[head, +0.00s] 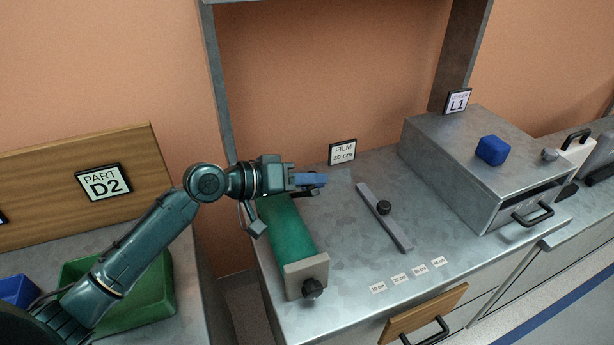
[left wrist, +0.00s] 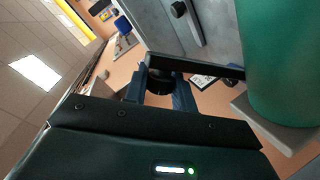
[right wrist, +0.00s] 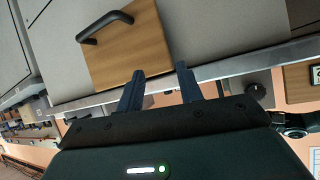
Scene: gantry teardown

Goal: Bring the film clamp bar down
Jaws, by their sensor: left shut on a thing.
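The film clamp bar (head: 372,196), a flat grey bar with a black knob (head: 384,207), lies across the metal bench right of the green film roll (head: 287,232). My left gripper (head: 312,180) is beside the roll's far end, apart from the bar. In the left wrist view its fingers (left wrist: 160,92) are shut on a black knob-like grip (left wrist: 159,80), joined to a dark arm (left wrist: 205,68) reaching toward the green roll. The bar with its knob (left wrist: 178,9) also shows there. My right gripper (right wrist: 160,84) is open and empty, before a wooden drawer front.
A grey block with a black knob (head: 312,288) stands at the roll's near end. A metal drawer box (head: 455,150) with a blue block (head: 492,150) stands at right. A wooden drawer front (head: 425,318) sticks out at the bench front. A green bin (head: 150,300) stands left.

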